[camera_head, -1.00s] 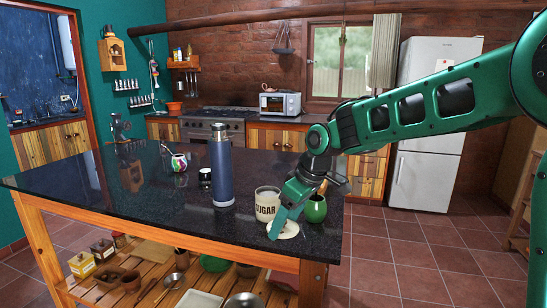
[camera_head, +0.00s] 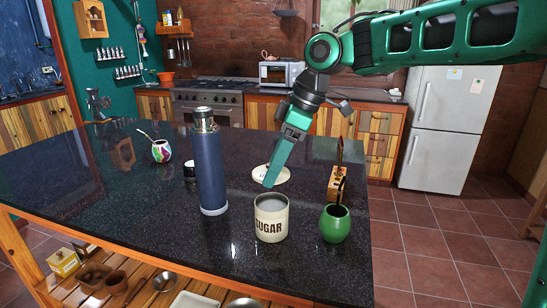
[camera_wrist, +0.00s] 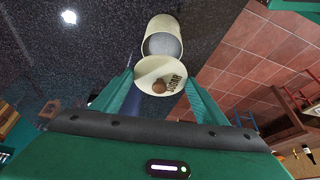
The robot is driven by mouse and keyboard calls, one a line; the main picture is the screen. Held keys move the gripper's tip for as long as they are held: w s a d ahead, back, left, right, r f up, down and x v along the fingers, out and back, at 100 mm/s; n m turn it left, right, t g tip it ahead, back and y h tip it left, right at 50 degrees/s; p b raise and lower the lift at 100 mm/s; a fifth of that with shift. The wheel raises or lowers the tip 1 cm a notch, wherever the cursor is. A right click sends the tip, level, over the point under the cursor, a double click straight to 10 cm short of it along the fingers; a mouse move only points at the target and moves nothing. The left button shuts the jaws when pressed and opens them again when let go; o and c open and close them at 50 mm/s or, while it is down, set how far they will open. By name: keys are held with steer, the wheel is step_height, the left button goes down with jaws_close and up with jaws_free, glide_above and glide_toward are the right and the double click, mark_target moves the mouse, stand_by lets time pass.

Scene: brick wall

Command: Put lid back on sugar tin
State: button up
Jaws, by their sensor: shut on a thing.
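The cream sugar tin (camera_head: 271,224) stands upright and open on the dark counter, with pale sugar visible inside. Its open mouth also shows in the wrist view (camera_wrist: 162,44). My gripper (camera_head: 268,183) is shut on the round cream lid (camera_head: 284,174), which appears above and behind the tin in the head view. In the wrist view the lid (camera_wrist: 150,70) sits between my fingers (camera_wrist: 158,88), its brown knob (camera_wrist: 158,87) facing the camera. The lid is apart from the tin's mouth; its exact height is hard to tell.
A tall blue flask (camera_head: 211,165) stands left of the tin. A green cup (camera_head: 335,224) stands close on its right, with a wooden holder (camera_head: 336,184) behind. A colorful mate gourd (camera_head: 161,151) is farther left. The counter (camera_head: 130,220) is clear at front left.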

steer(key=shift+w+f, duration=0.1)
steer(key=shift+f, duration=1.65)
step_height(320, 180, down, 3)
steer(key=shift+r, duration=0.1)
stand_by(1.4)
steer(key=o, duration=1.4)
steer(key=shift+r, duration=3.35)
